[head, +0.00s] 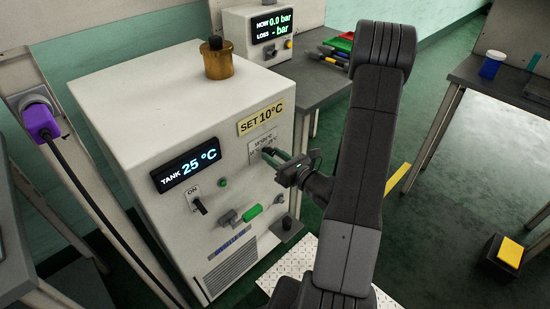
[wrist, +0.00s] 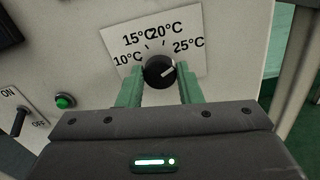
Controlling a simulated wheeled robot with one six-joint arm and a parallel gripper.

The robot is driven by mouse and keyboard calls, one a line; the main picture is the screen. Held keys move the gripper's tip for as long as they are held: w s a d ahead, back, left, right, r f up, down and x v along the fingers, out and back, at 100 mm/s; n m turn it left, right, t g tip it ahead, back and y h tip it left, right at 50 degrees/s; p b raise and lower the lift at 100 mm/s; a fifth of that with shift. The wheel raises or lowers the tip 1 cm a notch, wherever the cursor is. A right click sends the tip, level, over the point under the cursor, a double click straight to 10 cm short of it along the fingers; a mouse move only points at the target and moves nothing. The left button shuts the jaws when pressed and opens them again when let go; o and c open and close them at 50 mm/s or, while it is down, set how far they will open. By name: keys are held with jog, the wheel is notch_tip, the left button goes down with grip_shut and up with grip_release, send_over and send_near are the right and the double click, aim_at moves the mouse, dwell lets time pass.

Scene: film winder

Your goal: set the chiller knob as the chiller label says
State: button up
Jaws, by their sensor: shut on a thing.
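The white chiller (head: 150,95) stands at the left in the head view. Its yellow label (head: 261,118) reads "SET 10°C", and its tank display (head: 186,166) reads 25 °C. In the wrist view the black chiller knob (wrist: 157,76) sits below a dial plate (wrist: 125,57) marked 10, 15, 20 and 25 °C. The knob's white pointer line slants up and right, toward the 25 °C mark. My gripper (wrist: 160,80) has its green fingers on either side of the knob and is shut on it. In the head view my gripper (head: 283,162) partly hides the knob.
An ON/OFF switch (head: 200,206) and a green lamp (head: 222,183) are left of the knob. A green-handled valve (head: 252,213) is below. A purple plug (head: 42,121) with a cable is at far left.

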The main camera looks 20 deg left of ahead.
jog(key=n+b, duration=1.6)
jog(key=n, duration=0.1)
jog(key=n+b, duration=0.8)
jog(key=n, duration=0.1)
jog(key=shift+s+f, duration=0.15)
jog(key=shift+f, duration=0.1)
jog(key=shift+n, duration=0.3)
jog(key=o, duration=1)
